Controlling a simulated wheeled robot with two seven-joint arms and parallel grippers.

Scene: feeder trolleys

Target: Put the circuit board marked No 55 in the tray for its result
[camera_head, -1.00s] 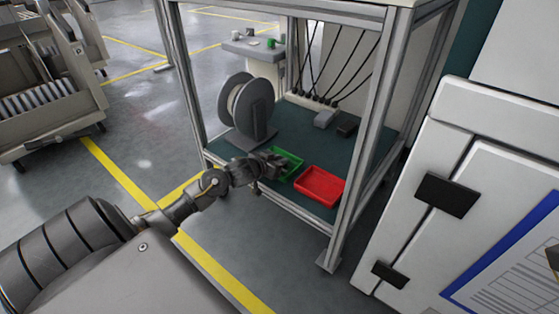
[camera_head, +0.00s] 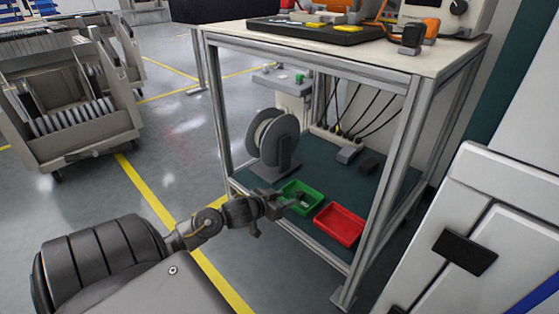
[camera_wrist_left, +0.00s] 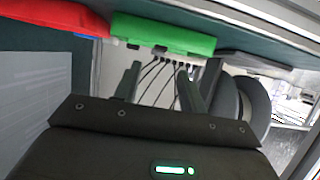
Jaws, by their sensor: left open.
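My left gripper (camera_head: 285,202) is at the near left edge of the green tray (camera_head: 314,207) on the lower shelf. Its fingers are apart, with nothing between them in the left wrist view (camera_wrist_left: 160,90). A small greyish piece shows inside the green tray, partly behind the fingers; I cannot read a number on it or tell whether it is the No 55 board. The red tray (camera_head: 340,226) stands to the right of the green one and looks empty. Both trays also show in the left wrist view, green (camera_wrist_left: 165,34) and red (camera_wrist_left: 50,16). My right gripper is not in view.
A cable reel (camera_head: 273,140) stands left of the trays on the shelf (camera_head: 330,180). A frame post (camera_head: 388,180) rises at the right. The worktop (camera_head: 320,48) above holds a dark tray and tools. A white cabinet (camera_head: 500,200) stands at right.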

